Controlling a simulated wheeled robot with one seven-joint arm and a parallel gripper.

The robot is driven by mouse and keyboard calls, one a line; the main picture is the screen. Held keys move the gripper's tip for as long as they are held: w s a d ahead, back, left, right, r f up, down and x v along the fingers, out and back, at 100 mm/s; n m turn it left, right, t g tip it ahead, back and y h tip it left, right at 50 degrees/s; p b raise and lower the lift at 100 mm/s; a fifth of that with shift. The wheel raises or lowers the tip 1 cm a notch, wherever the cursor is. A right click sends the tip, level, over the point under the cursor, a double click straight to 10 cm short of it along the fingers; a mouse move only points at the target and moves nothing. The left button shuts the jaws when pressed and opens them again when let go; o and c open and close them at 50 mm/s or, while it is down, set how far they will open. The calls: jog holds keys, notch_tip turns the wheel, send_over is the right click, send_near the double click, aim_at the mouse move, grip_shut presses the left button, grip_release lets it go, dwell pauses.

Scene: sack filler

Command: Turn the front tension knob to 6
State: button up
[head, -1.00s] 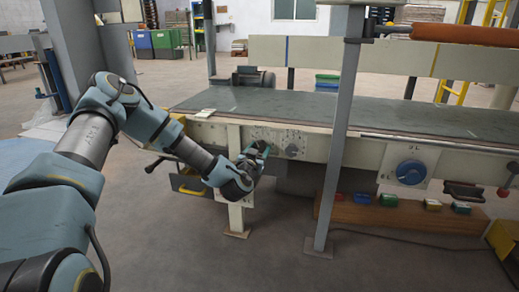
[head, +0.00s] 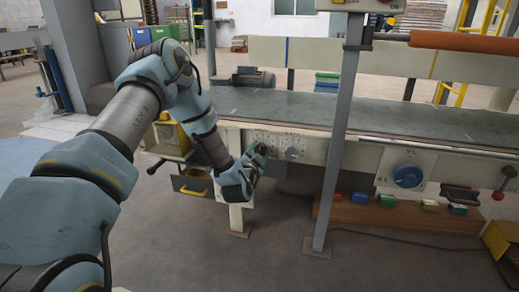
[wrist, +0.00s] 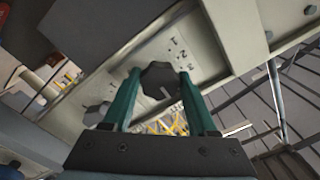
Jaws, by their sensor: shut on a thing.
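My gripper (wrist: 160,92) has its two teal fingers on either side of a dark, many-sided knob (wrist: 158,78) on the pale machine panel, and is shut on it. A light pointer line shows on the knob's face, slanting to the lower right in the wrist view. Printed digits, among them what looks like a 2, stand beside it; the others are too small to read surely. In the head view my gripper (head: 258,152) is at the panel and hides most of this knob. A second grey knob (head: 291,154) sits just right of it, and a grey knob (wrist: 95,114) shows lower left in the wrist view.
A large blue dial (head: 408,175) is on a plate farther right. Small coloured boxes line a wooden beam (head: 400,215) below.

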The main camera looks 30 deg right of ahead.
jog(key=m, duration=0.5)
jog(key=shift+m+p, duration=0.3)
dwell(0.4)
jog(key=o, duration=1.4)
jog(key=shift+c, duration=0.2)
jog(key=shift+s, duration=0.1)
jog(key=p+v, duration=0.2)
jog(key=v, duration=0.8)
jog(key=shift+s+a, duration=0.25)
jog(key=shift+a, duration=0.05)
